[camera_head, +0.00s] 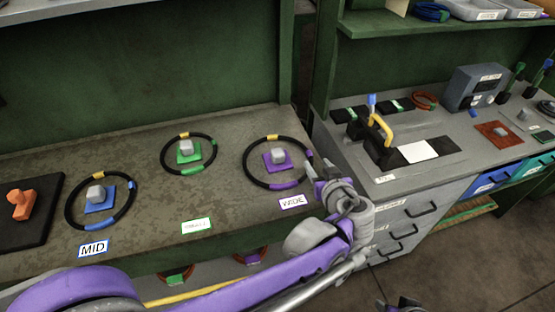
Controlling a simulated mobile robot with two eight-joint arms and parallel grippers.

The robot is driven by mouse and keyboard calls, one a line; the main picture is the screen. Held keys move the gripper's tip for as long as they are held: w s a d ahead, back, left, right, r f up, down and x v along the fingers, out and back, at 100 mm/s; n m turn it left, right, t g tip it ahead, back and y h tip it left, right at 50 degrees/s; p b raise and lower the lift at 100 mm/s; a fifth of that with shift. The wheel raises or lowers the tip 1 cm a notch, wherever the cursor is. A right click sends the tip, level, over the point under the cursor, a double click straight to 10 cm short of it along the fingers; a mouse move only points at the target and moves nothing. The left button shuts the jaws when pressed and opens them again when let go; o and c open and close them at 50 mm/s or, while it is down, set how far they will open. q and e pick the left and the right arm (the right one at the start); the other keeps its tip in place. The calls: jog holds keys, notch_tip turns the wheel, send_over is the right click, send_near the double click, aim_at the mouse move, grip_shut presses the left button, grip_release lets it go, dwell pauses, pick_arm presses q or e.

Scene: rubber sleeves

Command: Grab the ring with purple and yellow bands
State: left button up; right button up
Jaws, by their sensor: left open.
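The black ring with purple and yellow bands (285,186) lies on the grey worktop around a purple square base with a grey block (279,157). Its yellow band is at the far side and its purple band at the near side. My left gripper (313,169) is open at the ring's right edge, with its fingertips close to the black part. I cannot tell whether they touch it. A small purple and dark part at the bottom edge looks like my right gripper (405,304); its jaws are not clear.
A ring with green and yellow bands (163,157) and one with blue and yellow bands (69,212) lie to the left. An orange stamp-like object (22,203) stands at the far left.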

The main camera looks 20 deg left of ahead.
aim_at(311, 158)
pick_arm(q)
jog(key=x, duration=0.4)
jog(key=shift+w+a+f, duration=0.1)
jog(key=shift+w+a, duration=0.1)
jog(key=shift+w, duration=0.05)
jog(key=shift+c, duration=0.3)
grip_shut()
jog(key=shift+s, duration=0.15)
dwell(0.8)
